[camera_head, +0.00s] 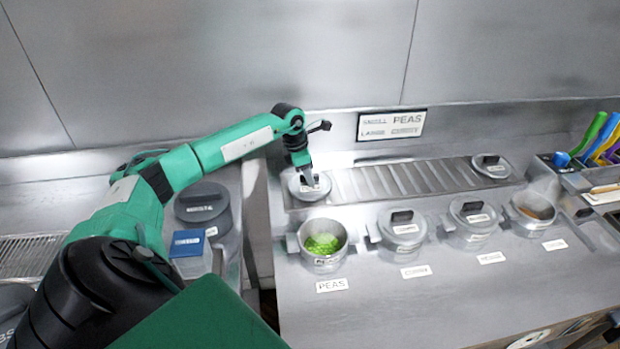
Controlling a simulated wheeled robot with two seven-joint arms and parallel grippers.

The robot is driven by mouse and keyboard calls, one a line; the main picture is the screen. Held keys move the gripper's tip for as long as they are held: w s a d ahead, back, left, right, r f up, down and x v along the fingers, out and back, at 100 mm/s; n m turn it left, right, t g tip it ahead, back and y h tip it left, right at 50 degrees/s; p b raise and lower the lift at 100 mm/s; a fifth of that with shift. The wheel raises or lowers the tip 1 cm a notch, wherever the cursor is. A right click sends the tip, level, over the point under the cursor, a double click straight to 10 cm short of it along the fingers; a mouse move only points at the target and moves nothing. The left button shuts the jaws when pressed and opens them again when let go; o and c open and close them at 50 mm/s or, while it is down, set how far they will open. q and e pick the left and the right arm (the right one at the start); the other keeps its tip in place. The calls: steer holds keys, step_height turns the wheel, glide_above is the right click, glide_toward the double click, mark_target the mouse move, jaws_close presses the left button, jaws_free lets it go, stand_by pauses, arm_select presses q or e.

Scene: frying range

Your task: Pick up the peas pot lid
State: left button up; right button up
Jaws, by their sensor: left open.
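The peas pot (323,243) stands uncovered at the left end of the pot row, with green peas inside and a PEAS label in front. A round grey lid (298,191) with a dark handle lies behind it, at the left end of the ribbed metal rack; I take it for the peas pot lid. My left gripper (309,181) points down at this lid, its open fingers at the handle. Whether the fingers touch the handle is too small to tell. The gripper partly hides the lid. My right gripper is out of view.
Two lidded pots (403,228) (472,218) and an open pot (533,208) stand to the right. Another lid (490,166) lies at the rack's right end. The middle of the ribbed rack (405,178) is clear. A dark lidded container (203,205) and a blue-lidded box (188,243) stand left.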

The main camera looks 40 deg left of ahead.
arm_select(q)
steer(key=shift+c, duration=0.4)
jaws_close()
steer(key=shift+r, duration=0.1)
